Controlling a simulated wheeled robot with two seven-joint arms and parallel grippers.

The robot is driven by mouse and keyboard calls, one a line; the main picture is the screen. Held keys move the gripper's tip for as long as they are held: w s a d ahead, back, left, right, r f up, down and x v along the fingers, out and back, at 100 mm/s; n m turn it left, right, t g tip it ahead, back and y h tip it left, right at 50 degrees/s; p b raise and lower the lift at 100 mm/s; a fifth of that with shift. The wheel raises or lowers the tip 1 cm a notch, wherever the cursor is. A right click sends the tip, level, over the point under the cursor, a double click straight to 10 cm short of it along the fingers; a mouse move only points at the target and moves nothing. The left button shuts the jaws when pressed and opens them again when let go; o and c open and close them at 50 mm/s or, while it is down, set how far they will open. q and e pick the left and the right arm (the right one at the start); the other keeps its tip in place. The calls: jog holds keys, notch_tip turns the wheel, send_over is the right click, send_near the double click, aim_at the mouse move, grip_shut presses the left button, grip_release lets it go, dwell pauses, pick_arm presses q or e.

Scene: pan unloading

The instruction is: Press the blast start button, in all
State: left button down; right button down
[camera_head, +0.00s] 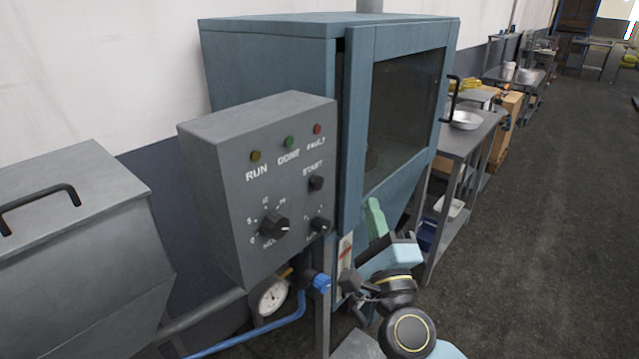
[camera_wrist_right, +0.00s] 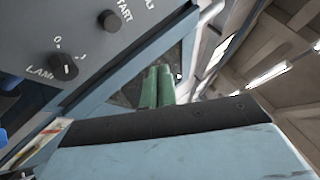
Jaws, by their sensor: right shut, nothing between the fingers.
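The blast start button is a dark round knob under the START label (camera_head: 316,183) on the grey control box (camera_head: 215,180) of the blue cabinet. In the right wrist view, the start button (camera_wrist_right: 110,20) shows near the top edge, by its label. My right gripper (camera_head: 374,208) is shut and empty, with green fingers, below and to the right of the button and apart from it. The right wrist view shows its two green fingertips (camera_wrist_right: 158,72) together. My left gripper is not in view.
A smaller lamp knob (camera_head: 320,224) sits below the button, and a larger dial (camera_head: 273,225) is to its left. The blue cabinet (camera_head: 275,45) with its glazed door stands behind the gripper. A gauge (camera_head: 272,298) and blue-handled valve (camera_head: 321,284) are below the box. Open floor lies right.

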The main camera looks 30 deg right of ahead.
aim_at(317, 183)
jog(key=w+a, duration=0.3)
jog(key=w, duration=0.5)
jog(key=shift+a, duration=0.15)
jog(key=shift+w, duration=0.1)
dwell(1.9)
jog(key=shift+w+a, duration=0.15)
jog(key=shift+w, duration=0.1)
